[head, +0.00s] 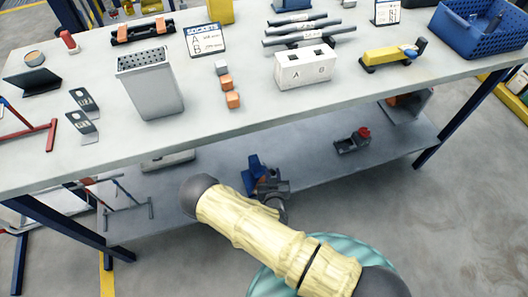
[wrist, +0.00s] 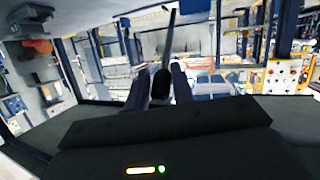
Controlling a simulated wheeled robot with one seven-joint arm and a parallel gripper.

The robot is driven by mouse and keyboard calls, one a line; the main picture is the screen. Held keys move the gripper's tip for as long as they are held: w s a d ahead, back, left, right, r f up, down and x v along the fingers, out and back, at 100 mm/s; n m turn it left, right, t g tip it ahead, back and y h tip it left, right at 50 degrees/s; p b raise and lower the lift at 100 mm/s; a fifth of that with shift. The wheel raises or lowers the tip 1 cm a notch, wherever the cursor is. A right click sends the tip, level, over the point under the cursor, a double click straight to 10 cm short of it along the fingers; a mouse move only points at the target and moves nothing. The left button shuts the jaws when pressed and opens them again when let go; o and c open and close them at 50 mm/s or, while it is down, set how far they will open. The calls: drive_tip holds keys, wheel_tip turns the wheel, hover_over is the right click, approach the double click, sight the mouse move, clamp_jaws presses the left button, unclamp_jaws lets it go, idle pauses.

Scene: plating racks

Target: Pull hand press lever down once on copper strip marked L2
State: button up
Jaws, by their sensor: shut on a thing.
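In the wrist view my gripper (wrist: 157,75) has its two dark fingers on either side of a dark rod (wrist: 171,25). The rod has a thicker, rounded lower part and points up and away; it may be the press lever, but I cannot be sure. In the head view a blue and dark tool (head: 254,168) stands on the lower shelf, partly behind my arm; I cannot make out a press clearly. My gripper's fingers cannot be made out there.

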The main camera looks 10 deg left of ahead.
drive_tip(key=shift+d+f, duration=0.1)
drive_tip(key=shift+d, duration=0.3)
drive_tip(key=shift+s+d+f, duration=0.1)
drive_tip(key=shift+s+f, duration=0.05)
drive_tip(key=shift+f, duration=0.1)
drive_tip(key=shift+w+a+r+p, duration=0.25)
drive_tip(key=shift+w+r, duration=0.2)
drive_tip(key=shift+r, duration=0.05)
drive_tip(key=shift+w+a+r+p, duration=0.25)
drive_tip(key=shift+w+r, duration=0.15)
drive_tip(key=shift+r, duration=0.1)
drive_tip(key=shift+c, duration=0.2)
drive_tip(key=shift+w+a+r, duration=0.1)
drive_tip(key=shift+w+r, duration=0.1)
drive_tip(key=shift+r, duration=0.05)
drive_tip(key=shift+w+a+r+p, duration=0.2)
drive_tip(key=shift+w+a+r, duration=0.15)
drive_tip(key=shift+w, duration=0.15)
drive_tip(key=shift+w+a+r+p, duration=0.25)
drive_tip(key=shift+w+r, duration=0.1)
drive_tip(key=shift+w, duration=0.15)
drive_tip(key=shift+w+a, duration=0.1)
drive_tip(key=shift+a, duration=0.05)
